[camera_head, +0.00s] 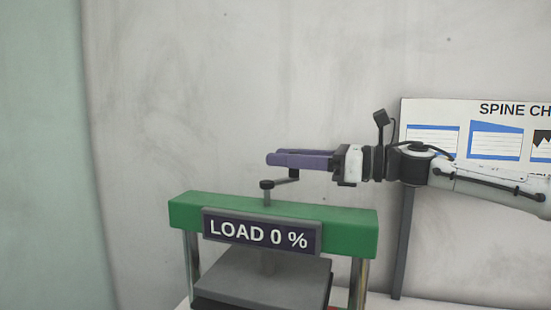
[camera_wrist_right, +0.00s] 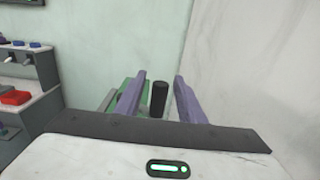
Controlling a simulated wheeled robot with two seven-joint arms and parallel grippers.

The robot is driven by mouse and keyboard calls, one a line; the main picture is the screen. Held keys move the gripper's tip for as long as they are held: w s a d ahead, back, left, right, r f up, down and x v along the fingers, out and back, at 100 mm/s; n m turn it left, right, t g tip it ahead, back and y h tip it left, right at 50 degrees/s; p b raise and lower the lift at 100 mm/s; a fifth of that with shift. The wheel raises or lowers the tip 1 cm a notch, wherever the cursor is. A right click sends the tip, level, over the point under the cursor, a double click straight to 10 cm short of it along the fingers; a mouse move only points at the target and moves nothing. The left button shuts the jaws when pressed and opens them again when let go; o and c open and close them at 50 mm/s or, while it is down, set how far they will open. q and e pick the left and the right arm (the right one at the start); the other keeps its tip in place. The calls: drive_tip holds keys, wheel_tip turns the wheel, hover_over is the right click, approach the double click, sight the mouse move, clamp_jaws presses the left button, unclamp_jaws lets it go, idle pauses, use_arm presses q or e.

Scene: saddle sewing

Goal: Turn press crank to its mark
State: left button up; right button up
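The press has a green top beam (camera_head: 350,232) with a sign (camera_head: 255,235) reading "LOAD 0 %". Its crank has a dark hub (camera_head: 267,184) above the beam and a short arm (camera_head: 281,181) reaching right to a dark handle (camera_head: 293,173). My right gripper (camera_head: 272,158) points left at handle height, its purple fingers hiding the handle's upper part. In the right wrist view, the upright black handle (camera_wrist_right: 159,98) stands between the open fingers (camera_wrist_right: 160,80), with visible gaps on both sides. No mark for the crank can be made out. My left gripper is not in view.
A grey platen block (camera_head: 255,280) sits below the beam between metal posts (camera_head: 358,280). A "SPINE CH..." board (camera_head: 480,110) stands behind my right arm. In the right wrist view, grey shelving (camera_wrist_right: 35,105) with a red item (camera_wrist_right: 15,97) is at the left.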

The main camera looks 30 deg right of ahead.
drive_tip(key=shift+x, duration=1.3)
clamp_jaws()
